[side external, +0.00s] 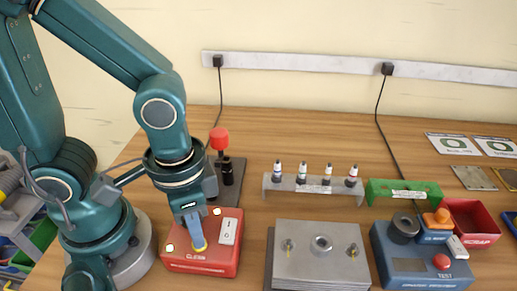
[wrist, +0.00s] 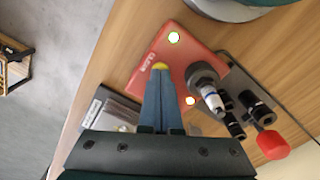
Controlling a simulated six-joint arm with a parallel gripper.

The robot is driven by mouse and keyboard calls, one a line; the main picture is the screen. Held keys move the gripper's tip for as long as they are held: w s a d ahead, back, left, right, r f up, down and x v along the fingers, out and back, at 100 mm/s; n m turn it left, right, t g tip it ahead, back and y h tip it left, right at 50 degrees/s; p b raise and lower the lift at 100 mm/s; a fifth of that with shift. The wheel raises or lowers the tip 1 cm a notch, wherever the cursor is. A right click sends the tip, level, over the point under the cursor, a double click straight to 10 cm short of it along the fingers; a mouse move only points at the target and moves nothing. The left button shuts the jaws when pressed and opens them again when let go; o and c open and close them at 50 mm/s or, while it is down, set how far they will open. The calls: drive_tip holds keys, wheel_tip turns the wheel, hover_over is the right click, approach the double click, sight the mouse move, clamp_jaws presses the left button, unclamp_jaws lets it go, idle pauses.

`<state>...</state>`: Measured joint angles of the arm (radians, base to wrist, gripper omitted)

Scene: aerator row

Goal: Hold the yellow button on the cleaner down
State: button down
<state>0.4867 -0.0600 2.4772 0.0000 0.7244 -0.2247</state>
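The cleaner is a red box (side external: 190,263) labelled CLEAN at the front left of the bench; it also fills the middle of the wrist view (wrist: 150,84). Its yellow button (side external: 199,248) shows at the fingertips, and its dome shows just past them in the wrist view (wrist: 160,66). My gripper (side external: 196,240) points down with its blue fingers together and nothing seen between them. The tips appear to be at the button; I cannot tell whether it is pressed in. Two pale lamps (wrist: 173,38) on the box look lit. A white-and-dark aerator (wrist: 210,99) stands at a grey round fitting beside the fingers.
A white switch (side external: 229,231) sits right of the fingers. A black stand with a red knob (side external: 219,139) is behind the cleaner. A grey rack (side external: 314,190) with several aerators, a steel plate fixture (side external: 320,262) and a blue test box (side external: 400,265) lie to the right.

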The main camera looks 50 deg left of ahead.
idle(0.4)
drive_tip(key=shift+r, duration=3)
wheel_tip(320, 180, up, 8)
drive_tip(key=shift+f, duration=0.1)
drive_tip(key=w+a+f+n+t, duration=0.3)
drive_tip(key=w+a+f+t, duration=0.1)
drive_tip(key=a+t, duration=0.1)
drive_tip(key=shift+a+t, duration=0.3)
drive_tip(key=shift+a, duration=0.6)
